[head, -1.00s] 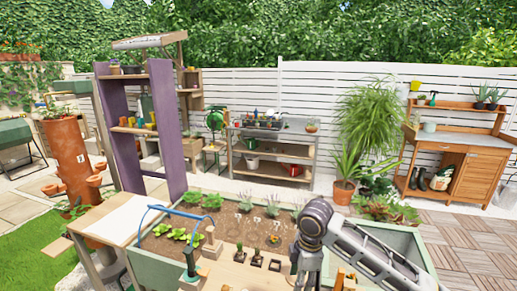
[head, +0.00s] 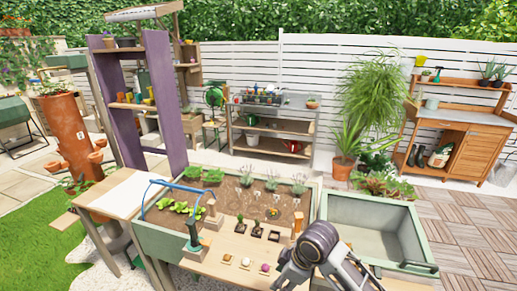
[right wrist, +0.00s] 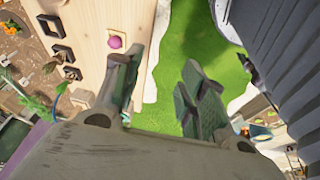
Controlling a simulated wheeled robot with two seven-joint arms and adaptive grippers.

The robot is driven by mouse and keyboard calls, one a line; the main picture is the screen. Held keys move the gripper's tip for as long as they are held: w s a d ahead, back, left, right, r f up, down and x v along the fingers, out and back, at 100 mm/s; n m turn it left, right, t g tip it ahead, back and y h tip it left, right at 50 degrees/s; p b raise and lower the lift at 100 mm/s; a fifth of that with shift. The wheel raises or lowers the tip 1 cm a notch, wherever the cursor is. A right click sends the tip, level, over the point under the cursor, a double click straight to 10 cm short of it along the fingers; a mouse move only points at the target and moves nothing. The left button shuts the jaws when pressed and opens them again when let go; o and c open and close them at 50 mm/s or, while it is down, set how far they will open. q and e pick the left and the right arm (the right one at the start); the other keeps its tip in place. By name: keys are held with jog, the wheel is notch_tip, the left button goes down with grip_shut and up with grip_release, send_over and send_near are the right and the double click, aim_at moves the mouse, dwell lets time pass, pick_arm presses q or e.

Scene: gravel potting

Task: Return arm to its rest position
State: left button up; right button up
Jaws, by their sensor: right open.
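My right arm (head: 322,243) comes in from the bottom right of the head view, over the front of the potting table. My right gripper (right wrist: 165,75) shows in the right wrist view with its two fingers apart and nothing between them. Beyond the fingers are the edge of a pale wooden ledge (right wrist: 88,75) and green grass (right wrist: 185,45). A round pink thing (right wrist: 115,42) lies on the ledge beside the left finger, apart from it. My left gripper is not in view.
The planter bed (head: 262,200) holds seedlings and soil. Small potted cacti (head: 256,231) stand in front of it on the wooden ledge (head: 228,246). A pale green basin (head: 370,215) is at the right. A blue hoop (head: 160,184) arches over the left of the bed.

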jog(key=s+d+f+m+t+h, duration=0.1)
jog(key=s+d+f+m+h, duration=0.1)
jog(key=s+d+f+m, duration=0.35)
jog(key=s+d+f+m+t+h, duration=0.1)
jog(key=s+d+f+m, duration=0.1)
jog(key=s+d+m, duration=0.65)
notch_tip(320, 180, down, 33)
jog(key=s+d+n+g, duration=0.1)
jog(key=s+n+g, duration=0.1)
jog(key=s+d+f, duration=0.2)
jog(key=s+f, duration=0.7)
jog(key=s, duration=0.1)
jog(key=s+d+f+g, duration=0.1)
jog(key=s+d+f, duration=0.1)
jog(key=s+f, duration=0.8)
jog(key=shift+s+n, duration=0.3)
jog(key=shift+s, duration=0.5)
jog(key=shift+d+f, duration=0.1)
